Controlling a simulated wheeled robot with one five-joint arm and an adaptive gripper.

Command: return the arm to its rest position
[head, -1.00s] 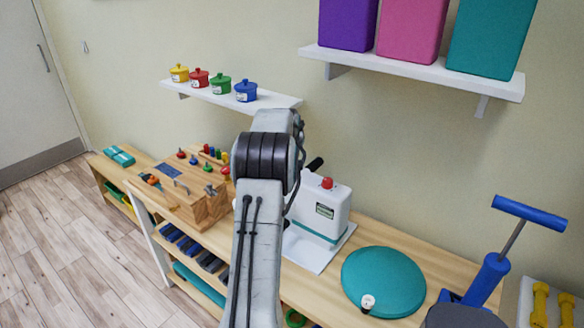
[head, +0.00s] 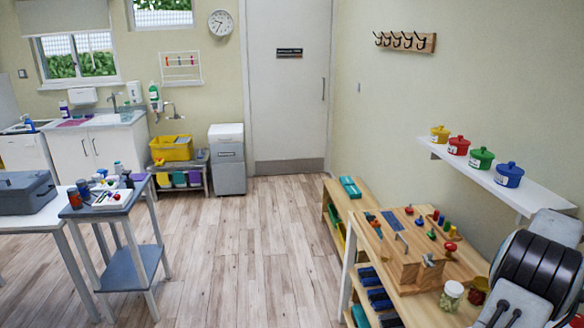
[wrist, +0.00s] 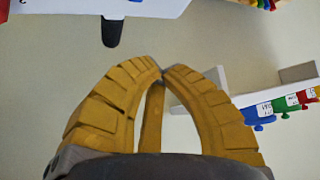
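My arm (head: 535,270) shows at the lower right edge of the head view, beside the wooden workbench. My gripper is outside the head view. In the wrist view my gripper (wrist: 162,74) has yellow ribbed fingers that curve together and meet at the tips. It is shut, and I see nothing held between the fingers.
In the wrist view, a wall shelf (wrist: 245,92) with coloured pots appears inverted at right; a white object with a black handle (wrist: 111,30) is at top. The bench (head: 460,318) and wall shelf (head: 525,192) stand near my arm. Open floor (head: 245,260) lies left.

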